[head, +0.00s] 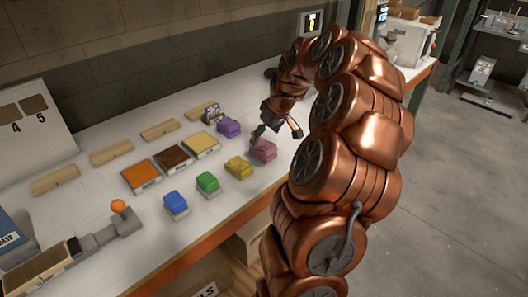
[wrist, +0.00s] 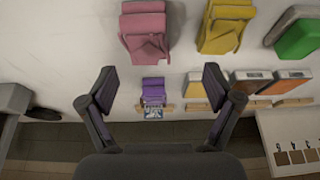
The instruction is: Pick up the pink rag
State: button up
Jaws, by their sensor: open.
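The pink rag (head: 264,150) is a folded cloth on the white table, near its front edge and at the right end of a row of coloured rags. It also shows in the wrist view (wrist: 144,36), at the top, left of centre. My gripper (head: 277,131) is open, with one fingertip showing just left of the rag and the other to its right in the head view. In the wrist view my gripper (wrist: 159,73) has nothing between its fingers, and the rag lies beyond the fingertips. Its height above the table is hard to tell.
A purple rag (head: 229,127) is behind the pink one. Orange, brown and yellow blocks (head: 201,145) and wooden strips (head: 160,130) stand farther back.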

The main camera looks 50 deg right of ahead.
aim_at(264, 145)
jog(key=shift+s+d+f, duration=0.15)
jog(key=shift+d+f, duration=0.1)
jog(key=shift+d, duration=0.45)
jog(key=shift+d+f, duration=0.15)
jog(key=shift+f, duration=0.05)
jog(key=shift+p+x, duration=1.85)
jog(key=shift+x, duration=1.85)
jog(key=shift+d, duration=0.1)
jog(key=shift+c, duration=0.2)
jog(key=c, duration=1.2)
jog(key=shift+r, duration=0.15)
